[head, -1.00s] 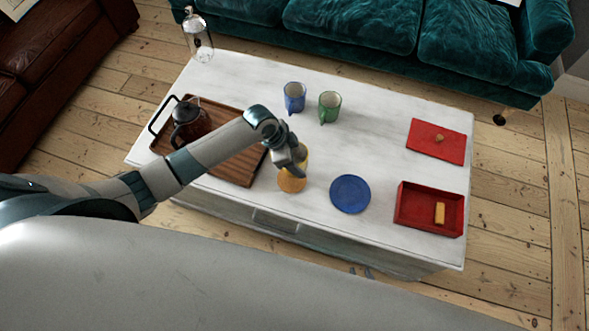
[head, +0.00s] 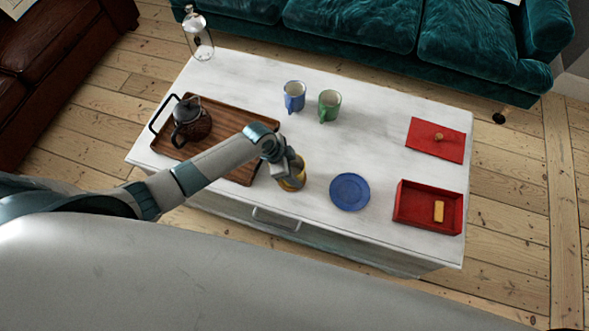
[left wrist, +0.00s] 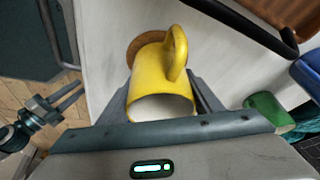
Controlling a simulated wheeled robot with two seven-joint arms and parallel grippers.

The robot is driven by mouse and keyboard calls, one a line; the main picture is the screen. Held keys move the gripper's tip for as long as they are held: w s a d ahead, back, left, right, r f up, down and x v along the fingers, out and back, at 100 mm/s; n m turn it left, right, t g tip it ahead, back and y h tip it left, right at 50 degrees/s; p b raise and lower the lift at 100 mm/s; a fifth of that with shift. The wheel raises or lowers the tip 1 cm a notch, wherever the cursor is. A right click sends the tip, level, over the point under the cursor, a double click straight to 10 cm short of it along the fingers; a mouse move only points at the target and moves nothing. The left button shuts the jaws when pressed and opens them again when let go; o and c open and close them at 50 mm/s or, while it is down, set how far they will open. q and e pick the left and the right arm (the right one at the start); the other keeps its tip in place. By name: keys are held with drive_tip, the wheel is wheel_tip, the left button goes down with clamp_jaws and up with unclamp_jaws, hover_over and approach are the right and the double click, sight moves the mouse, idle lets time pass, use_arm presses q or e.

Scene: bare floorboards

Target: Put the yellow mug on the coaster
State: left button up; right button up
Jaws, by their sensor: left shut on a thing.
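The yellow mug (head: 293,182) is upright near the table's front edge. It also shows in the left wrist view (left wrist: 160,86), mouth toward the camera and handle at the far side. My left gripper (head: 288,168) is shut on the mug, a finger on either side of it. The round brown coaster (left wrist: 142,43) shows partly beyond the mug in the left wrist view; in the head view the mug and gripper mostly hide it. I cannot tell whether the mug touches it. My right gripper (left wrist: 72,95) shows at the left wrist view's left side, fingers apart.
A blue plate (head: 349,192) lies right of the mug. A wooden tray (head: 232,115) with a dark pot (head: 191,122) is at left. Blue (head: 294,97) and green (head: 329,105) mugs stand behind. A red box (head: 412,207) and red lid (head: 433,141) are at right.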

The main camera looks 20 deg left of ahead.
use_arm(q)
drive_tip(key=shift+f, duration=0.1)
idle(0.3)
drive_tip(key=o, duration=1.3)
drive_tip(key=v, duration=1.2)
